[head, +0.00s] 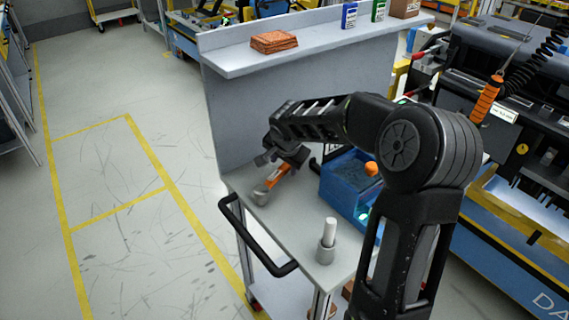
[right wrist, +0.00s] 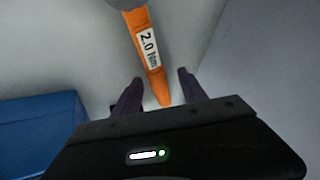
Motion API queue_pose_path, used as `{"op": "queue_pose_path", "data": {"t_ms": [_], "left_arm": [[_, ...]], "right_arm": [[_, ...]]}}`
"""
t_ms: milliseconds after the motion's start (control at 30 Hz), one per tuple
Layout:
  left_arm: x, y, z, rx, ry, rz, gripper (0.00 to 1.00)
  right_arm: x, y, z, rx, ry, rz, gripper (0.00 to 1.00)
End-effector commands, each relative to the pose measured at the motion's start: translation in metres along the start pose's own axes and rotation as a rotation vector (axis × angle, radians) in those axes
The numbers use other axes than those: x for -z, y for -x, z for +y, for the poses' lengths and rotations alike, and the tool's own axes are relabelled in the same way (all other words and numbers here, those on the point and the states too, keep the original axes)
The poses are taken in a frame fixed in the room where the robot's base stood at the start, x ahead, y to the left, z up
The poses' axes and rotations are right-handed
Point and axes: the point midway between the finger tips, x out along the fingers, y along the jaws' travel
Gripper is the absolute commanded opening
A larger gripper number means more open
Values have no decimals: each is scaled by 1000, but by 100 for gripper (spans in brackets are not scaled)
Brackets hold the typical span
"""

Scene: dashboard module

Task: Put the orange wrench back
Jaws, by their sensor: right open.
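The orange wrench (head: 278,177) lies on the grey top of the cart (head: 290,222), with its grey head toward the cart's front left. In the right wrist view the orange handle (right wrist: 147,50) carries a white "2.0 Nm" label, and its end lies between the two fingertips. My right gripper (head: 283,160) is open at the handle end, with a finger on each side. Contact with the fingers cannot be told. In the right wrist view the gripper (right wrist: 158,88) shows from behind its fingers. My left gripper is not in view.
A blue bin (head: 345,190) stands on the cart to the right, and also shows in the wrist view (right wrist: 40,135). A grey holder with a white cylinder (head: 327,245) stands nearer. A grey panel (head: 225,120) with a shelf (head: 330,40) rises behind. An orange-handled tool (head: 485,100) hangs at the right.

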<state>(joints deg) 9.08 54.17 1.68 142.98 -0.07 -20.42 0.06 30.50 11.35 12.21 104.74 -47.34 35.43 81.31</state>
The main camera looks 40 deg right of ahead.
Motion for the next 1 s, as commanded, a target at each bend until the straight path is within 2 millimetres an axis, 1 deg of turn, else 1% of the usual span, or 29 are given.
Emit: {"op": "queue_pose_path", "data": {"t_ms": [167, 400, 533, 700, 1000], "left_arm": [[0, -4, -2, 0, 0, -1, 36], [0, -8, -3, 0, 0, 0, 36], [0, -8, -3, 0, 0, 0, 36], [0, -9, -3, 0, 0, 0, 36], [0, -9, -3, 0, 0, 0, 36]], "right_arm": [[0, 31, 0, 4, 0, 3, 50], [0, 82, 0, 3, 1, 2, 50], [0, 102, 0, 3, 0, 2, 50], [-1, 112, 0, 1, 2, 0, 50], [-1, 113, 0, 0, 1, 0, 50]]}}
